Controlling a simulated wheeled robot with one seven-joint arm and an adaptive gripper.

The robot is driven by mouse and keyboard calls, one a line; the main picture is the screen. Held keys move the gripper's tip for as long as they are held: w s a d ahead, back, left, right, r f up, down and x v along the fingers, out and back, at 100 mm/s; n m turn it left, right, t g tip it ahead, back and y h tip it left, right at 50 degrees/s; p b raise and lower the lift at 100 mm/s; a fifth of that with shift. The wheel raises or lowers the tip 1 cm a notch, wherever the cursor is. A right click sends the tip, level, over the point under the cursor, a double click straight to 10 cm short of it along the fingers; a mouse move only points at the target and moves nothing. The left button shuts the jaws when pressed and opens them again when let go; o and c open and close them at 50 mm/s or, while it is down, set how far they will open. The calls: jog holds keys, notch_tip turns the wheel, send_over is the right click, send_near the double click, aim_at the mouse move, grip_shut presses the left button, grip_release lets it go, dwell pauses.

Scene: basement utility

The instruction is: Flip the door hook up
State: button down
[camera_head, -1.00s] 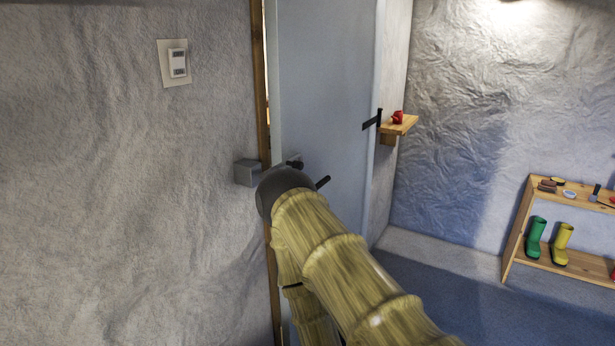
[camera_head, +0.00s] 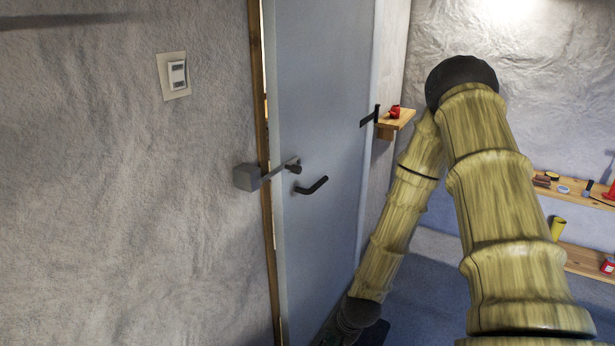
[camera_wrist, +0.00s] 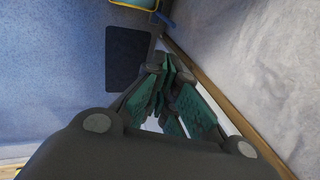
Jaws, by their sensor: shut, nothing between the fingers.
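The door hook is a thin grey bar (camera_head: 278,173). It runs from a grey block (camera_head: 247,177) on the wall, across the door's left edge, to a dark knob (camera_head: 293,167) on the grey door (camera_head: 325,90). The bar lies across the gap, tilted slightly upward to the right. My gripper (camera_wrist: 168,88) shows in the wrist view with its green-padded fingers together and empty, pointing toward the floor area. In the head view my forearm reaches down to the bottom edge, below and right of the hook, and the fingers cannot be made out there.
A black door handle (camera_head: 312,186) sits just below the hook. A black latch (camera_head: 370,117) is at the door's right edge, beside a small wooden shelf (camera_head: 397,123) with a red object. A wall switch (camera_head: 177,75) is upper left. A dark mat (camera_wrist: 127,57) lies on the blue floor.

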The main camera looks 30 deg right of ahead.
jog(key=w+d+r+m+t+y+p, duration=0.1)
jog(key=w+r+m, duration=0.4)
jog(key=r, duration=0.6)
jog(key=w+d+r+m+t+y+p, duration=0.2)
jog(key=w+d+r+m+t+p, duration=0.2)
jog(key=r, duration=0.8)
jog(key=w+d+r+m+t+y+p, duration=0.2)
jog(key=w+d+r+m, duration=0.4)
jog(key=r, duration=0.5)
jog(key=shift+w+d+r+m+t+p, duration=0.2)
jog(key=shift+w+r+m+t+p, duration=0.15)
jog(key=shift+w+m+t+p, duration=0.6)
jog(key=shift+w+f+n+g+b, duration=0.2)
jog(key=shift+w+n+g+b, duration=0.15)
jog(key=shift+b, duration=0.3)
jog(key=shift+b+x, duration=3.6)
jog(key=shift+x, duration=1.25)
jog(key=shift+a+r+p, duration=0.2)
jog(key=shift+r+p, duration=0.45)
jog(key=shift+r, duration=0.45)
jog(key=shift+a+r+p, duration=0.2)
jog(key=shift+r+p, duration=0.45)
jog(key=shift+r, duration=0.4)
